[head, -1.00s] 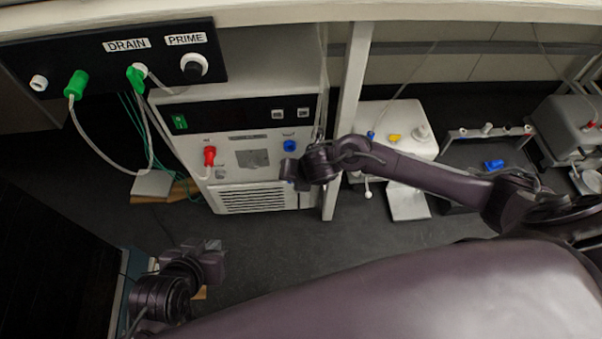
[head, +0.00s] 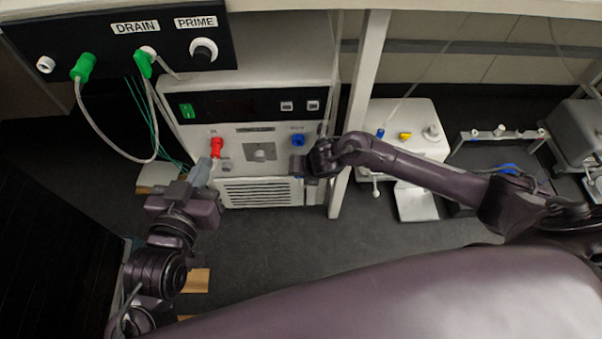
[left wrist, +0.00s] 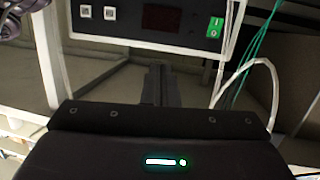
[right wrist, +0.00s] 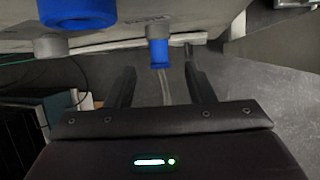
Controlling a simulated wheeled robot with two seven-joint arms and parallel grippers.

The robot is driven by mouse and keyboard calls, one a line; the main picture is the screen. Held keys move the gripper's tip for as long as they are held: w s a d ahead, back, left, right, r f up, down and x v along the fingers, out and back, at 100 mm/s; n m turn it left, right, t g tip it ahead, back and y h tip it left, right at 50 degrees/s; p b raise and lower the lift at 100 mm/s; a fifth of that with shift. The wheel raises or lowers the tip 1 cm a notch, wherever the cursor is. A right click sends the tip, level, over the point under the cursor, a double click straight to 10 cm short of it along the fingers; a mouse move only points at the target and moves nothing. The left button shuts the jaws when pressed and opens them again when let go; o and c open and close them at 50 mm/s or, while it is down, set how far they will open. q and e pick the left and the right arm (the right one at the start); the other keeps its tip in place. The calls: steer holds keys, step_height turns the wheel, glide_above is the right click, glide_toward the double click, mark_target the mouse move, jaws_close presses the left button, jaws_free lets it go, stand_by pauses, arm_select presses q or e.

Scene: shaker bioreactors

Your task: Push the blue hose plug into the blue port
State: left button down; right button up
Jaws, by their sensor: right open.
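The blue port (head: 298,140) is on the right of the white machine's front panel. It also shows large at the top left of the right wrist view (right wrist: 78,14). The blue hose plug (right wrist: 158,53) has a pale hose trailing from it and faces the machine's front; I cannot tell whether it touches anything there. My right gripper (right wrist: 160,70) is open, its fingers on either side of the hose and plug, apart from them. In the head view it (head: 297,165) is just below the blue port. My left gripper (head: 205,168) is shut, with nothing visible in it, near the red plug.
Green plugs (head: 83,67) hang from the black DRAIN and PRIME panel. A white post (head: 358,85) stands right of the machine, beside my right arm. The dark floor below is mostly clear.

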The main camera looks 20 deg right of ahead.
steer(key=b+x, duration=0.1)
steer(key=x, duration=0.1)
steer(key=shift+w+a+f, duration=0.1)
steer(key=shift+w+f, duration=0.05)
steer(key=shift+f, duration=0.2)
arm_select(q)
step_height(320, 180, up, 10)
steer(key=t+h, duration=0.1)
steer(key=t, duration=0.4)
steer(key=shift+w+a+r+h, duration=0.15)
steer(key=shift+w+a+h, duration=0.15)
steer(key=shift+w, duration=0.15)
arm_select(e)
steer(key=shift+w+f, duration=0.1)
steer(key=shift+f, duration=0.05)
steer(key=shift+c, duration=0.3)
jaws_close()
steer(key=shift+a, duration=0.1)
arm_select(q)
steer(key=shift+r, duration=0.2)
arm_select(e)
steer(key=shift+s, duration=0.55)
arm_select(q)
steer(key=shift+r+p, duration=0.25)
steer(key=shift+p, duration=0.15)
arm_select(e)
steer(key=shift+s+a, duration=0.25)
steer(key=shift+s, duration=0.45)
steer(key=shift+s+a, duration=0.1)
steer(key=shift+s, duration=0.15)
